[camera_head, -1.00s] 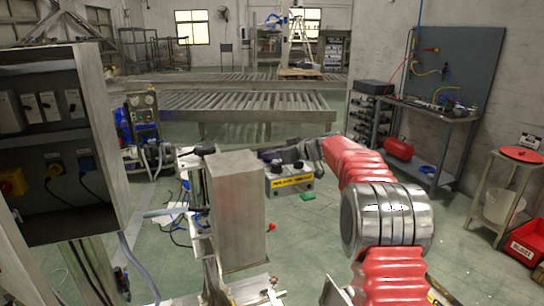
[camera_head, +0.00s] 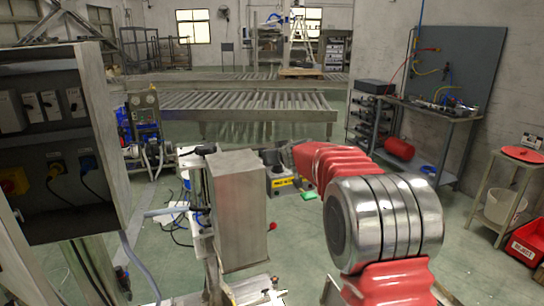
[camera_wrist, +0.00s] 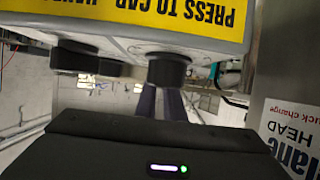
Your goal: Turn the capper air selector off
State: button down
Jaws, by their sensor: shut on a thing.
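The grey capper control box (camera_head: 275,172) with a yellow label (camera_head: 281,182) hangs beside a steel column in the head view. My arm partly hides it. In the wrist view the box (camera_wrist: 190,45) fills the top, its yellow label (camera_wrist: 130,14) reading "PRESS TO CAP". A round black knob (camera_wrist: 167,70) sticks out of the box, with another black knob (camera_wrist: 78,60) to its left. My gripper (camera_wrist: 167,94) is shut on the first black knob, apparently the air selector; the fingertips are partly hidden. No marking shows the selector's position.
The steel column (camera_head: 238,210) stands close to the left of my arm. An open electrical cabinet (camera_head: 65,140) is at the left. A roller conveyor (camera_head: 240,105) runs behind. A bench (camera_head: 430,110) and a red bin (camera_head: 525,240) are at the right.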

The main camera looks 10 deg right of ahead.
jog(key=shift+d, duration=0.15)
jog(key=c, duration=1.9)
grip_release()
jog(key=shift+o, duration=0.2)
jog(key=v, duration=1.3)
jog(key=shift+s+r, duration=0.2)
jog(key=shift+s, duration=0.05)
jog(key=shift+c, duration=0.3)
